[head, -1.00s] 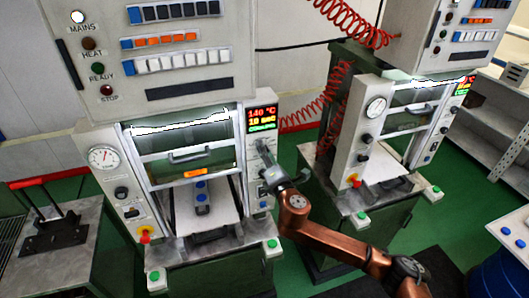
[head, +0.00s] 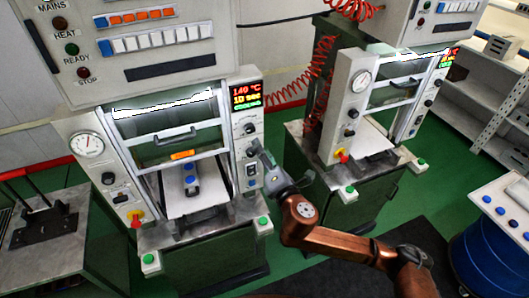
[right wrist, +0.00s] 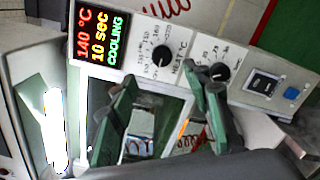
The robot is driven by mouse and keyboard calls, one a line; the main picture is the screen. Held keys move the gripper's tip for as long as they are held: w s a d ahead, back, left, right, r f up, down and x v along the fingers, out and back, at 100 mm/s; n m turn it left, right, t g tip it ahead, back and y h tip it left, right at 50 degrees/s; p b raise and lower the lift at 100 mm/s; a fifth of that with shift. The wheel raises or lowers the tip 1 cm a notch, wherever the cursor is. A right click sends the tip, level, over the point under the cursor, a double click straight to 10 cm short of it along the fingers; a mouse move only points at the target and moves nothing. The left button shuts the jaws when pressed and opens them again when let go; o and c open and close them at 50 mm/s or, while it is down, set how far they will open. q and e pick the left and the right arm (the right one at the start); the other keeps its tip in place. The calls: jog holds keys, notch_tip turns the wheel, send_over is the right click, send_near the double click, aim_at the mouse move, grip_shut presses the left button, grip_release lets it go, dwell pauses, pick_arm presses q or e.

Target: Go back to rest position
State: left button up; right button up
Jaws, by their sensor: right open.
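My right gripper (head: 258,158) is open and empty, in front of the control strip on the right side of the near press (head: 78,120). In the right wrist view, its two green fingers (right wrist: 165,108) are spread apart before the panel with black knobs, and nothing shows between them but the background. The near press's display (head: 246,94) reads 140 °C, 10 sec and COOLING; it also shows in the right wrist view (right wrist: 98,38). A small block with blue parts (head: 191,180) sits on the pale plate in the press opening. My left gripper is out of view.
A second press (head: 350,110) stands to the right, with red coiled hoses between the two. A blue drum (head: 480,262) and shelves (head: 480,105) are at the right. Green floor shows between them.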

jog(key=shift+s+d, duration=0.2)
jog(key=shift+s, duration=0.35)
